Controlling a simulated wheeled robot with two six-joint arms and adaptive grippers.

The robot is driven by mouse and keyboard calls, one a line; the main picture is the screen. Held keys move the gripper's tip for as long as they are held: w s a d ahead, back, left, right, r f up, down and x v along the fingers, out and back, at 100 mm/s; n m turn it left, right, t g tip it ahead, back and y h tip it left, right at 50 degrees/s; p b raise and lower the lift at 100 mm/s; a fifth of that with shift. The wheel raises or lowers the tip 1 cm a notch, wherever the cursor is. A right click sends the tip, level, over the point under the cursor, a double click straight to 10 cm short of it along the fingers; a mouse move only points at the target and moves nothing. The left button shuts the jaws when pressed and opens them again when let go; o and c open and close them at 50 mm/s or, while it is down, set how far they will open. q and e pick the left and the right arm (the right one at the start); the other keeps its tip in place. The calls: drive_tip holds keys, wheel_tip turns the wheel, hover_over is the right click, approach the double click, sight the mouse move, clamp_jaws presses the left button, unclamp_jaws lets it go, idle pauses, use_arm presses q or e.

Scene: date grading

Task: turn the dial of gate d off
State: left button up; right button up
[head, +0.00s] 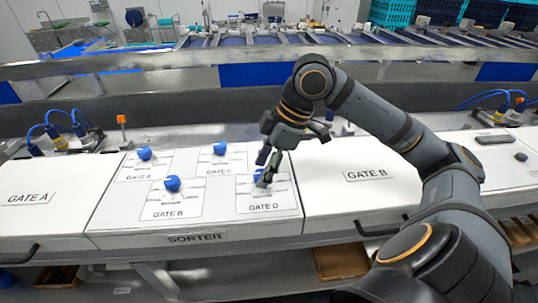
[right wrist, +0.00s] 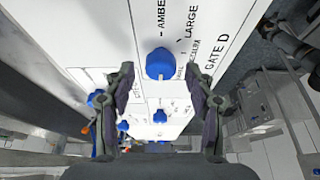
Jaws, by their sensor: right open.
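The blue dial of gate D (right wrist: 160,64) sits on the white sorter panel (head: 225,226); the right wrist view shows it beside the GATE D lettering. In the head view my right gripper mostly hides it. My right gripper (head: 264,170) is over the GATE D plate. Its fingers are spread; in the right wrist view (right wrist: 160,72) the dial appears between the two fingertips with a gap on each side. I cannot tell how deep the tips reach around it. The dial's exact pointing is unclear. My left gripper is not in view.
Blue dials of gate A (head: 144,153), gate B (head: 172,184) and gate C (head: 220,148) stand close by on the same panel. A metal rail (head: 60,120) runs behind. A white GATE B cover (head: 345,205) lies to the right, under my right arm.

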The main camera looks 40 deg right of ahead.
drive_tip(key=v, duration=1.1)
drive_tip(key=shift+r, duration=0.25)
drive_tip(key=shift+s, duration=0.15)
drive_tip(key=shift+f, duration=0.1)
